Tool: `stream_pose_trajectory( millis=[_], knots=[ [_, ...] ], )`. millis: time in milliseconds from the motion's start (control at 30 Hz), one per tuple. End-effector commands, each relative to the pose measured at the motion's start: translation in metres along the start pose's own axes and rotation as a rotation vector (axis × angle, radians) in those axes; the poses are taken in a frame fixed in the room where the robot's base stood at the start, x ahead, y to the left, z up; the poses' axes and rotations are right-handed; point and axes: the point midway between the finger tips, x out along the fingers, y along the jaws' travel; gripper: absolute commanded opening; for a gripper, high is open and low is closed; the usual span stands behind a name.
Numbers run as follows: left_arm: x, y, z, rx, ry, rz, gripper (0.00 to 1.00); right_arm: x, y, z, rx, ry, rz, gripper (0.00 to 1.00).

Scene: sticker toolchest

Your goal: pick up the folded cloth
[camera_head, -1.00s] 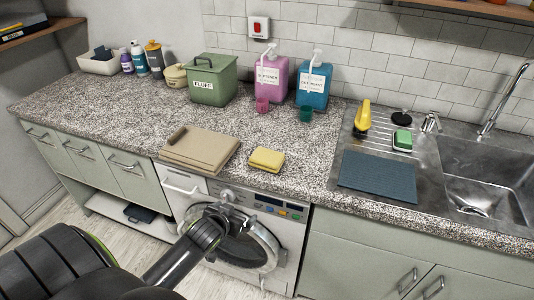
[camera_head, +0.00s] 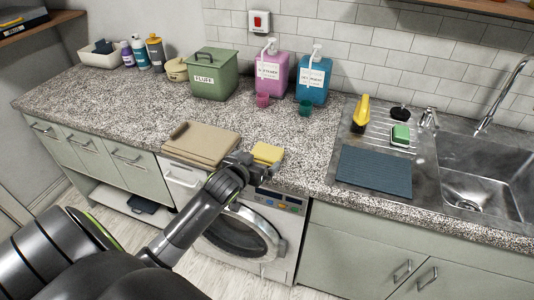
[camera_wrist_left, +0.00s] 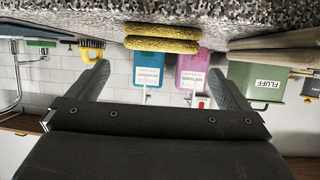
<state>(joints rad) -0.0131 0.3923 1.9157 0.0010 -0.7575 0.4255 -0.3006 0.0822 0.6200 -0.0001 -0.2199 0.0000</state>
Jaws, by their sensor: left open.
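The folded cloth (camera_head: 267,153) is yellow and lies on the speckled counter near its front edge, right of a flat beige folded item. In the left wrist view, which is upside down, the cloth (camera_wrist_left: 162,38) shows as two stacked yellow layers ahead of the fingers. My left gripper (camera_head: 257,167) is at the counter's front edge, just in front of the cloth. It is open and empty, its fingers (camera_wrist_left: 158,75) apart with the cloth lying beyond and between their tips. The arm hides a little of the cloth's near side. My right gripper is not in view.
The beige folded item (camera_head: 202,143) lies close on the left. Pink (camera_head: 272,74) and blue (camera_head: 313,80) dispensers with small cups stand behind, beside a green FLUFF bin (camera_head: 213,78). A blue-grey mat (camera_head: 374,172) and the sink are right. Counter right of the cloth is clear.

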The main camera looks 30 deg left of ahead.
Motion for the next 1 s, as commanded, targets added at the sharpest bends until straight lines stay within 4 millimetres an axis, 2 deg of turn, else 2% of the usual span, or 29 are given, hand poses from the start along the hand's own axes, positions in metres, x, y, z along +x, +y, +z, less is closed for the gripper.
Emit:
stream_pose_trajectory(
  millis=[200, 533, 800, 1000],
  knots=[
    [0.029, 0.0, -0.001, 0.0, 0.0, 0.0, 1.0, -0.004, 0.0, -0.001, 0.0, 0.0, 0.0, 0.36],
    [0.045, 0.0, -0.001, -0.001, -0.002, 0.0, 1.0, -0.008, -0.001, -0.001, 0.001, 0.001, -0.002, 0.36],
    [0.075, -0.001, 0.001, -0.001, -0.001, 0.0, 1.0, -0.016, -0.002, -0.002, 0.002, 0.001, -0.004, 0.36],
    [0.088, -0.001, 0.002, 0.001, -0.001, 0.0, 1.0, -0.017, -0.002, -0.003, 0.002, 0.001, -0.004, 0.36]
  ],
)
